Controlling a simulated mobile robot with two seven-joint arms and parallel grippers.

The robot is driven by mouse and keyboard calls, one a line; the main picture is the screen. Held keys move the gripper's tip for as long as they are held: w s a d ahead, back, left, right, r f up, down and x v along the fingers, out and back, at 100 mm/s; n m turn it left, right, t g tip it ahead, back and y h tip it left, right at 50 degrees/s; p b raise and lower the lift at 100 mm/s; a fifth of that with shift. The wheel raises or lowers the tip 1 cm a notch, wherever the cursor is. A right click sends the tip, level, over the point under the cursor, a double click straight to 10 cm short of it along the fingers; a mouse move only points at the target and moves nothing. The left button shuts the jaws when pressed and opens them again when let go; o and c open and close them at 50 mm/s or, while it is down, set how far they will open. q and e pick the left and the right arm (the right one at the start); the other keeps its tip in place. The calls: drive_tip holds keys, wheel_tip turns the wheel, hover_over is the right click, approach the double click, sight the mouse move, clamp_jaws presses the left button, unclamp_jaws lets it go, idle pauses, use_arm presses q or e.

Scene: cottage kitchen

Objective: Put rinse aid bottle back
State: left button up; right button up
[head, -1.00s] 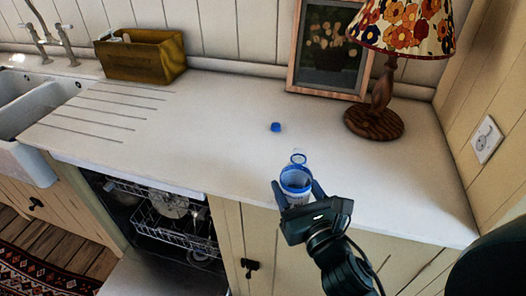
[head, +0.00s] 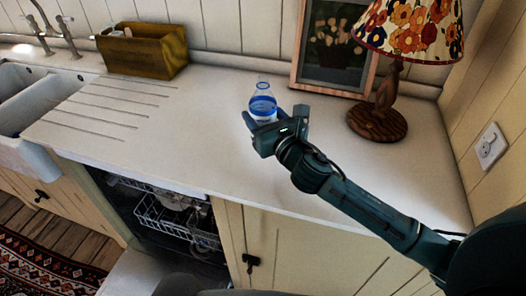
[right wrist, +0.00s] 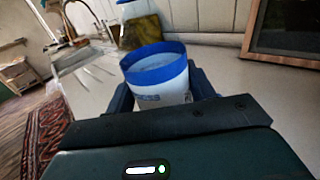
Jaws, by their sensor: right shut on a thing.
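The rinse aid bottle (head: 262,106) is white and blue with a clear, narrow top. My right gripper (head: 264,124) is shut on it, above the middle of the counter. In the right wrist view the bottle (right wrist: 160,88) sits between the fingers, its white body and blue band facing the camera. A pale, blue-edged part shows just beyond the band. I cannot tell whether the bottle's base touches the counter. The small blue cap is out of sight now, perhaps behind my gripper. My left gripper is not in view.
A yellow-brown caddy (head: 142,52) stands at the back left, by the sink (head: 35,100). A framed picture (head: 325,45) and a lamp (head: 378,118) stand at the back right. The dishwasher (head: 165,215) is open below. The counter (head: 180,120) left of the bottle is clear.

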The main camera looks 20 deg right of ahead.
wheel_tip(320, 180, down, 4)
drive_tip(key=shift+r+b, duration=0.25)
drive_tip(key=shift+b, duration=0.1)
drive_tip(key=shift+f, duration=0.95)
wheel_tip(320, 180, down, 3)
drive_tip(key=shift+r+b, duration=0.1)
drive_tip(key=shift+b, duration=0.65)
drive_tip(key=o, duration=0.6)
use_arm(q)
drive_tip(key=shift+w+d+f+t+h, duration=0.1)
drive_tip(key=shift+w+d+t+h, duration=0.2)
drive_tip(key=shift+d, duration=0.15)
use_arm(e)
drive_tip(key=o, duration=0.5)
drive_tip(key=shift+s, duration=0.15)
